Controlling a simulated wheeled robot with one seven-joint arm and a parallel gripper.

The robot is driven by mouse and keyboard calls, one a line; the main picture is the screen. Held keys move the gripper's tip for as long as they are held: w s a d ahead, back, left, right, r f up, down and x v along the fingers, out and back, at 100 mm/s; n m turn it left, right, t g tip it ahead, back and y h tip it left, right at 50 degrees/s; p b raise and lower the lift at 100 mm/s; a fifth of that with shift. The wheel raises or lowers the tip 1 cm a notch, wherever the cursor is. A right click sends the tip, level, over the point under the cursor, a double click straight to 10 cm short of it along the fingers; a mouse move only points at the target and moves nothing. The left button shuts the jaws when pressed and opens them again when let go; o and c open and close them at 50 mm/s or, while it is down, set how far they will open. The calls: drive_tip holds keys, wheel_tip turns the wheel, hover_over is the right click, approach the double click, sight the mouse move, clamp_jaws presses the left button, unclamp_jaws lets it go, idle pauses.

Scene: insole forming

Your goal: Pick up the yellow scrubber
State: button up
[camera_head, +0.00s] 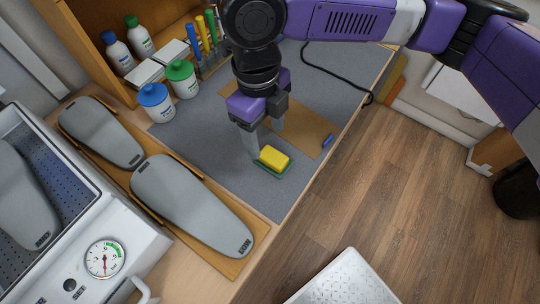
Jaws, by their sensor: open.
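The yellow scrubber (274,157) is a small yellow block with a green layer under it. It lies on the grey mat (215,140) near the table's front edge. My gripper (266,143) points down just behind the scrubber, with its grey fingers apart. One finger comes down close to the scrubber's left end and the other is further back to the right. I cannot tell whether a finger touches the scrubber. Nothing shows between the fingers.
A brown board (310,135) and a blue marker (328,141) lie right of the scrubber. Grey insole forms (190,205) lie at left on a wooden board. Blue-capped (157,102) and green-capped (183,79) jars stand behind. A white machine with a gauge (105,259) is at lower left.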

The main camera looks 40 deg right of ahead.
sight(273, 155)
drive_tip(key=shift+s+d+f, duration=0.1)
drive_tip(key=shift+s+d, duration=0.05)
drive_tip(key=shift+d, duration=0.4)
drive_tip(key=shift+s+d+f, duration=0.1)
drive_tip(key=shift+f, duration=0.2)
drive_tip(key=shift+s+f+p, duration=0.2)
drive_tip(key=shift+f+p, duration=0.1)
drive_tip(key=shift+f, duration=1.4)
drive_tip(key=shift+s+f+p, duration=0.15)
drive_tip(key=shift+f+p, duration=0.15)
drive_tip(key=shift+f, duration=1.4)
clamp_jaws()
